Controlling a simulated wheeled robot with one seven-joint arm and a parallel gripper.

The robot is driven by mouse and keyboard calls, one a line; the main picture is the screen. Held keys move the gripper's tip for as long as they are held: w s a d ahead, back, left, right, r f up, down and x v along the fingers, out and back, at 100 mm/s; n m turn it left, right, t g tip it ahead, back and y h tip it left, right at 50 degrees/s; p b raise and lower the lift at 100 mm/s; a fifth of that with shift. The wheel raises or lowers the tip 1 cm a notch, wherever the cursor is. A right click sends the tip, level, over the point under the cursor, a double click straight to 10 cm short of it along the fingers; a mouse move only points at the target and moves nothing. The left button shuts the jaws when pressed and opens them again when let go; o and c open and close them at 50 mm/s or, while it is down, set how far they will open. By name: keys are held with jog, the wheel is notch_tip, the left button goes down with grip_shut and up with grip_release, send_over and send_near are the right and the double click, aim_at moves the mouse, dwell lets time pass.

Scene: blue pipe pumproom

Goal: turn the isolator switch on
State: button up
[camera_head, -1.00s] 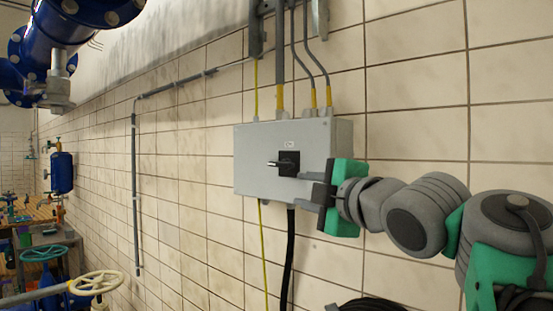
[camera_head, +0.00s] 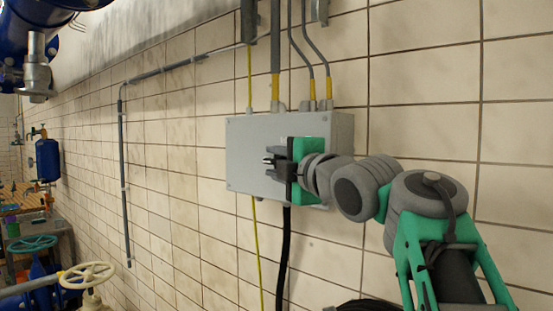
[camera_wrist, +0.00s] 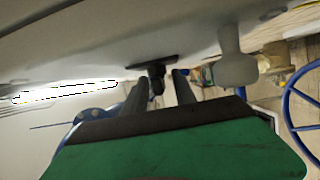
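The isolator switch is a black rotary handle on a black plate, on the front of a grey wall box (camera_head: 245,145). In the wrist view the switch handle (camera_wrist: 156,74) points out from the plate at the upper middle. My gripper (camera_head: 270,166) is at the box front, over the switch, and hides most of it in the head view. Its two dark fingers are apart, and the handle shows between their tips in the wrist view. I cannot tell whether either finger touches it.
Grey conduits (camera_head: 275,50) enter the box from above, and a black cable (camera_head: 283,250) and a yellow-green wire (camera_head: 257,260) hang below. A cream handwheel (camera_head: 88,275) and a blue tank (camera_head: 48,160) stand at the left. The tiled wall around the box is mostly clear.

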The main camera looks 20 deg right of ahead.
jog(key=shift+c, duration=0.5)
grip_shut()
jog(key=shift+f+b, duration=0.15)
jog(key=shift+b, duration=0.2)
